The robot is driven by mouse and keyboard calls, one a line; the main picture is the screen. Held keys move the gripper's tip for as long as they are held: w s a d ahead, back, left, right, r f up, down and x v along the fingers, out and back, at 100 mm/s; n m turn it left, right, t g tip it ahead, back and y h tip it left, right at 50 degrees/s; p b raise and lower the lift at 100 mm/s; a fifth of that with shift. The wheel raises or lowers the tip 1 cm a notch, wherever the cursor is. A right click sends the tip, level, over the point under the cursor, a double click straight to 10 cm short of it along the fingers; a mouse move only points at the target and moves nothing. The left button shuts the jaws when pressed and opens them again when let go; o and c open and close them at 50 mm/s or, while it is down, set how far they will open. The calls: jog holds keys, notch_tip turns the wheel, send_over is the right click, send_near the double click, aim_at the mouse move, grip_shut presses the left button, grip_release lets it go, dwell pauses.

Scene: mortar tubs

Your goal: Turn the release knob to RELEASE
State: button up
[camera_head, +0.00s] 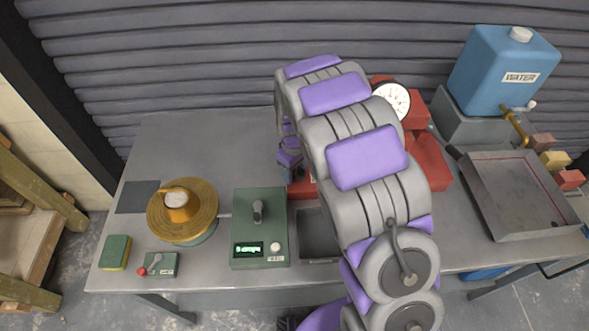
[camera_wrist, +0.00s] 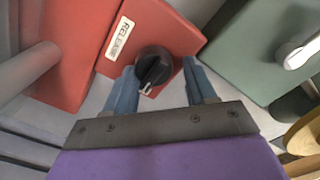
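The release knob (camera_wrist: 153,65) is a round black knob on a red panel (camera_wrist: 172,28) in the wrist view. Its white mark points down in that picture, away from the white RELEASE label (camera_wrist: 118,38) at the knob's upper left. My gripper (camera_wrist: 159,70) is open, with a blue finger on each side of the knob. The left finger is close to the knob; a gap shows at the right finger. I cannot tell whether the left one touches. In the head view my gripper (camera_head: 290,160) is partly hidden beside my arm, and the knob is hidden.
A red machine with a dial gauge (camera_head: 391,102) stands behind my arm. A green box with a display (camera_head: 249,250) and a brass reel (camera_head: 182,210) are to the left. A blue water tank (camera_head: 500,70) and a grey tray (camera_head: 515,190) are to the right.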

jog(key=shift+d+r, duration=0.1)
jog(key=shift+d, duration=0.45)
jog(key=c, duration=0.5)
jog(key=shift+c, duration=1.2)
jog(key=shift+a, duration=0.1)
jog(key=shift+m+p, duration=0.3)
jog(key=shift+p, duration=0.05)
jog(key=m+p, duration=0.2)
jog(key=shift+r+m, duration=0.15)
jog(key=shift+m, duration=0.15)
jog(key=m+p, duration=0.4)
jog(key=m, duration=0.1)
jog(key=shift+m, duration=0.3)
jog(key=m+p, duration=0.2)
jog(key=m, duration=0.2)
jog(key=shift+w, duration=0.1)
jog(key=shift+a+m+p, duration=0.1)
jog(key=shift+m+p, duration=0.75)
jog(key=shift+m, duration=1.65)
